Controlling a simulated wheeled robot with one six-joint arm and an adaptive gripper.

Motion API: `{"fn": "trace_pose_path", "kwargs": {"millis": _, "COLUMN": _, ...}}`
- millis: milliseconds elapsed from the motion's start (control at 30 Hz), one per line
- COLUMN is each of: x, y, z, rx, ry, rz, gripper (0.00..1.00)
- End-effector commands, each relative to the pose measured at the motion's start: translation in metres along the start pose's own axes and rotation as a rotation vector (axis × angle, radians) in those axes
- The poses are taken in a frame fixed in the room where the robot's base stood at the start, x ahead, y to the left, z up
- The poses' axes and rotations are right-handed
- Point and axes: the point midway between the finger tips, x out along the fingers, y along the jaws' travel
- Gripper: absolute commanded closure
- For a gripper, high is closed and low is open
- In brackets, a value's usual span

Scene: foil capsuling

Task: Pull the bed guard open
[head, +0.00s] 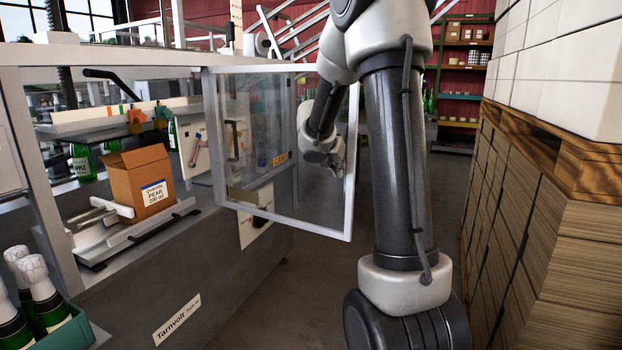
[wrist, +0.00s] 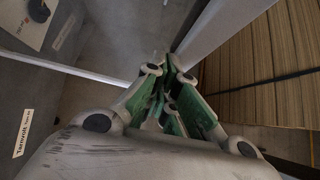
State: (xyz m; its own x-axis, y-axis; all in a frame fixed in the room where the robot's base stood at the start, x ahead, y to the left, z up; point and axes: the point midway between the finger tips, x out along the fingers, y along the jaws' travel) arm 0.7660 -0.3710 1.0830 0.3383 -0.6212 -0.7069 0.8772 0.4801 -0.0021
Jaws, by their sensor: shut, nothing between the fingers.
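The bed guard (head: 292,226) is a clear panel in a pale frame, hinged at the machine on its left side. It stands swung out from the machine, across the aisle side. A dark upright handle shape (head: 232,140) shows within its outline; I cannot tell whether it is on the panel or behind it. My gripper (head: 326,160) is at the guard's right part, within the frame's outline; its fingertips are hard to make out there. In the wrist view my gripper (wrist: 163,72) is shut and empty, its green-padded fingers together, between pale frame bars (wrist: 75,72).
The machine's bed on the left holds a cardboard box (head: 140,182) on a carriage. Bottles stand in a green crate (head: 72,332) at lower left. A tall stack of cartons and pallet (head: 555,160) lines the right side. Grey floor (head: 300,275) is free between.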

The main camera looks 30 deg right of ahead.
Motion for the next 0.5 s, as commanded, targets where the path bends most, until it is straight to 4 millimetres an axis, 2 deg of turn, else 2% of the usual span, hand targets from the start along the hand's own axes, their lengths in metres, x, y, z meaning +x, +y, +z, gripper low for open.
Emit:
{"fn": "trace_pose_path", "kwargs": {"millis": 33, "x": 0.016, "y": -0.005, "z": 0.015, "rx": -0.015, "ry": 0.001, "rz": 0.016, "gripper": 1.00}}
{"fn": "trace_pose_path", "kwargs": {"millis": 200, "x": 0.056, "y": -0.003, "z": 0.055, "rx": -0.088, "ry": 0.000, "rz": 0.089, "gripper": 1.00}}
{"fn": "trace_pose_path", "kwargs": {"millis": 300, "x": 0.074, "y": 0.001, "z": 0.072, "rx": -0.097, "ry": 0.000, "rz": 0.100, "gripper": 1.00}}
{"fn": "trace_pose_path", "kwargs": {"millis": 500, "x": 0.097, "y": 0.006, "z": 0.097, "rx": -0.097, "ry": -0.001, "rz": 0.100, "gripper": 1.00}}
